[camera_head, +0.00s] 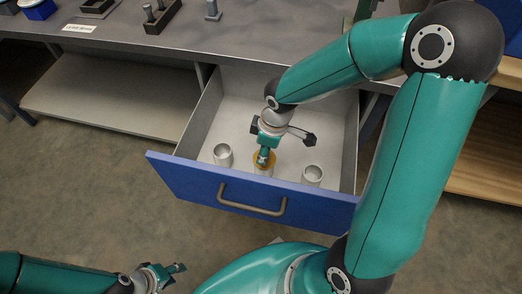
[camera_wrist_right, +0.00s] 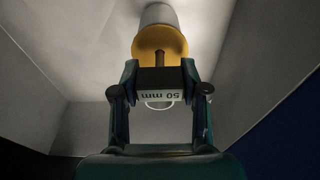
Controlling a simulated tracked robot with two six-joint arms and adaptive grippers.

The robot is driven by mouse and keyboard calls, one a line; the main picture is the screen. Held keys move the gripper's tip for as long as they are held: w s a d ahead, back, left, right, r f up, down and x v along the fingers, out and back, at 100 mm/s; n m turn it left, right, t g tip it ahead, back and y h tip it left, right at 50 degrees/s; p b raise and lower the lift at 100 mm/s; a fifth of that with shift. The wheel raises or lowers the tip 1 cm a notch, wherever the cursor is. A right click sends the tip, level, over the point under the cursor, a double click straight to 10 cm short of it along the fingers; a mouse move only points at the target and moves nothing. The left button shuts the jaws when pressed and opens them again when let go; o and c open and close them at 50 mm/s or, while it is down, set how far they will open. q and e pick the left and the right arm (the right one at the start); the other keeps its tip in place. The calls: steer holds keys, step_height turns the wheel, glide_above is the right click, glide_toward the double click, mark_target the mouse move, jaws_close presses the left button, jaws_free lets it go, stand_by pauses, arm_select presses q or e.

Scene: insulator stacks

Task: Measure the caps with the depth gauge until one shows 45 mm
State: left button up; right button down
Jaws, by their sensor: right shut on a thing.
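Three pale cylindrical caps stand in the open drawer: a left cap (camera_head: 223,154), a middle cap (camera_head: 263,171) and a right cap (camera_head: 312,175). My right gripper (camera_head: 266,150) is shut on the depth gauge, whose yellow disc (camera_head: 264,158) is at the top of the middle cap. In the right wrist view the gauge (camera_wrist_right: 160,45) sits between the fingers of my right gripper (camera_wrist_right: 160,88), with a pale cap (camera_wrist_right: 158,14) beyond its disc. Its label (camera_wrist_right: 159,97) reads 50 mm, upside down. My left gripper (camera_head: 178,274) is low at the left, open and empty.
The drawer's blue front (camera_head: 190,190) has a grey handle (camera_head: 250,207). Its pale walls surround the caps. The grey bench top (camera_head: 255,45) behind holds dark racks with grey posts. A lower shelf (camera_head: 110,100) is at the left.

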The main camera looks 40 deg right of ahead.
steer(key=shift+f+b, duration=0.35)
steer(key=shift+f, duration=0.05)
stand_by(0.7)
steer(key=c, duration=0.5)
jaws_free()
